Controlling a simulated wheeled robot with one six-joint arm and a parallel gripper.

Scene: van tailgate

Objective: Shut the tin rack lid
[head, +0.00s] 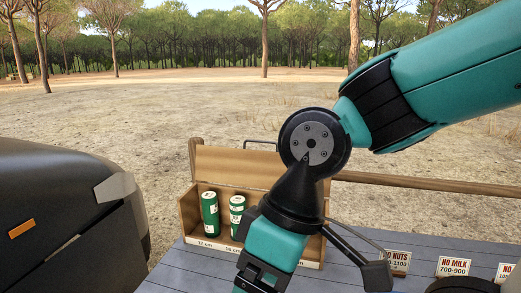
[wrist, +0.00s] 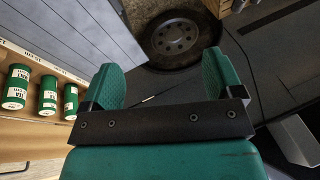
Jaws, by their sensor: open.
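The tin rack (head: 188,208) is an open-fronted wooden box on the grey plank surface in the head view. Its lid (head: 238,166) stands raised at the back, with a dark handle (head: 260,142) at its top edge. Green tins (head: 210,214) stand inside; my arm hides the rack's right part. In the wrist view, three tins (wrist: 48,95) show at the left edge, behind the rack's front board (wrist: 45,62). My gripper (wrist: 168,83) is open, with nothing between its teal fingers, to the right of the rack in that view. Its fingertips are not visible in the head view.
Signs reading NO NUTS (head: 396,262) and NO MILK (head: 453,266) stand right of the rack. A wooden rail (head: 430,184) runs behind. A dark vehicle body (head: 65,215) is at left. A wheel (wrist: 178,38) shows in the wrist view. Plank surface (head: 190,262) is bare before the rack.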

